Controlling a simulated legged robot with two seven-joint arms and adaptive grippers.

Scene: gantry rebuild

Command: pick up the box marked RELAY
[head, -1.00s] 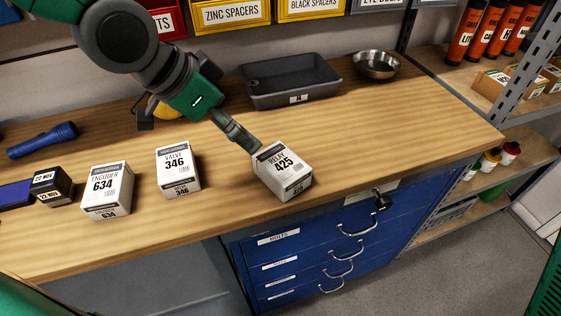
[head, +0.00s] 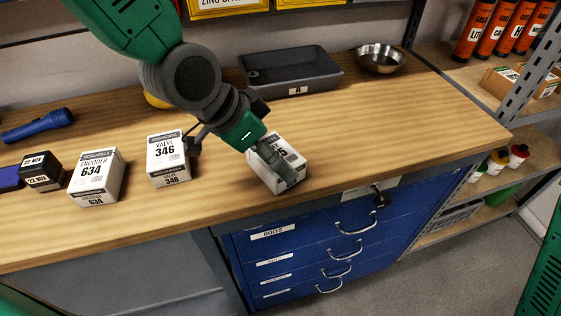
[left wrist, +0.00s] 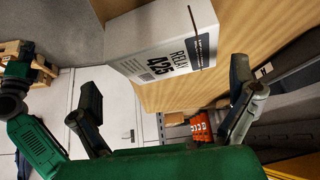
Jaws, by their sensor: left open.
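The RELAY box (head: 299,160) is white with a grey band and the number 425. It stands near the front edge of the bench, partly hidden by my left gripper (head: 280,174). My left gripper comes down over it from the upper left. In the left wrist view the RELAY box (left wrist: 170,45) shows its printed label at the top. My open left gripper (left wrist: 163,90) has a finger on each side of the box's line, with a gap to it in the picture. Nothing is held. My right gripper is not in view.
On the bench (head: 400,135), the VALVE box (head: 168,160), ENCODER box (head: 96,178) and a dark 22 NOV box (head: 41,172) stand to the left. A grey tray (head: 290,72) and metal bowl (head: 381,58) stand behind. The bench right of the RELAY box is clear.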

